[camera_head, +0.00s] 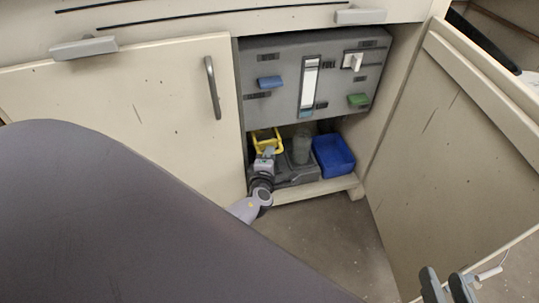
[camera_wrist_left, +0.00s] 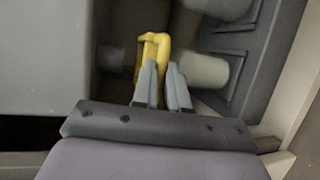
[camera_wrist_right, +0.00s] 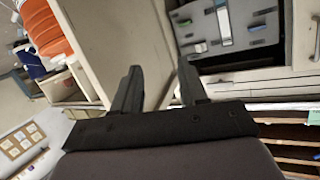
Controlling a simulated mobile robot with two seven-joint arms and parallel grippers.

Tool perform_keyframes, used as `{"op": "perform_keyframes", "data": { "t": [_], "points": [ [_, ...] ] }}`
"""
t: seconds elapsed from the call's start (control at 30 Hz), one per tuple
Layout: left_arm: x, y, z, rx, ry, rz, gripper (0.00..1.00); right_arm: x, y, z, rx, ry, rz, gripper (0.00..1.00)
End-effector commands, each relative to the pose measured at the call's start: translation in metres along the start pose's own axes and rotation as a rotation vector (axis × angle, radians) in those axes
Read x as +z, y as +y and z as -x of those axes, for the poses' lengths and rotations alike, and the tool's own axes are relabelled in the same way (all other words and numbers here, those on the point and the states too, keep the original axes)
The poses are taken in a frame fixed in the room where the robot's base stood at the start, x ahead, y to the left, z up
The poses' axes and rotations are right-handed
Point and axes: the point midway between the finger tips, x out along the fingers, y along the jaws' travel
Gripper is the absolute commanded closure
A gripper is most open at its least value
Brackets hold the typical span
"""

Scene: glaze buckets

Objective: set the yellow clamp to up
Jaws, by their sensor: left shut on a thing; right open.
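The yellow clamp (camera_head: 257,134) is a bent yellow loop inside the open cabinet, low on the left below the grey panel. My left gripper (camera_head: 267,152) reaches into the cabinet and is shut on the clamp. In the left wrist view the yellow clamp (camera_wrist_left: 158,40) runs between the fingertips of my left gripper (camera_wrist_left: 162,68). Where the clamp joins its base is hidden. I cannot tell its exact tilt. My right gripper (camera_head: 446,285) is open and empty at the bottom right, outside the cabinet; its spread fingers show in the right wrist view (camera_wrist_right: 157,78).
A grey cylinder (camera_head: 302,147) stands right of the clamp, with a blue bin (camera_head: 334,156) beyond it. The grey panel (camera_head: 285,75) above carries a blue lever (camera_head: 270,82), a green lever (camera_head: 358,100) and a white switch (camera_head: 353,61). An open door (camera_head: 450,150) stands at the right.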

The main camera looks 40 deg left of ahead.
Motion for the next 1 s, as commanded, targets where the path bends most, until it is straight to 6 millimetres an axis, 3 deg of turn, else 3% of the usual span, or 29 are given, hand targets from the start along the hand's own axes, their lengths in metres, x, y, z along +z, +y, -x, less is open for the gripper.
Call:
{"op": "perform_keyframes", "data": {
  "t": [0.03,0.3,0.83,0.87,0.9,0.93,1.0],
  "points": [
    [0.001,0.015,0.002,0.003,0.000,-0.001,1.00,-0.009,-0.004,-0.001,-0.011,-0.016,-0.028,0.57],
    [0.003,0.041,0.008,0.004,0.001,-0.002,1.00,-0.011,-0.011,-0.004,-0.031,-0.093,-0.104,0.57],
    [0.003,0.048,0.009,0.008,0.003,-0.002,1.00,-0.008,-0.011,-0.006,-0.031,-0.121,-0.121,0.57],
    [0.003,0.048,0.009,0.009,0.003,-0.002,0.80,-0.008,-0.011,-0.006,-0.030,-0.121,-0.121,0.57],
    [0.003,0.048,0.009,0.009,0.004,-0.001,0.68,-0.008,-0.011,-0.006,-0.030,-0.121,-0.121,0.57],
    [0.003,0.048,0.009,0.009,0.003,-0.001,0.61,-0.008,-0.011,-0.006,-0.030,-0.121,-0.121,0.57],
    [0.003,0.048,0.009,0.007,0.003,-0.001,0.61,-0.008,-0.011,-0.006,-0.030,-0.121,-0.121,0.57]
  ]
}}
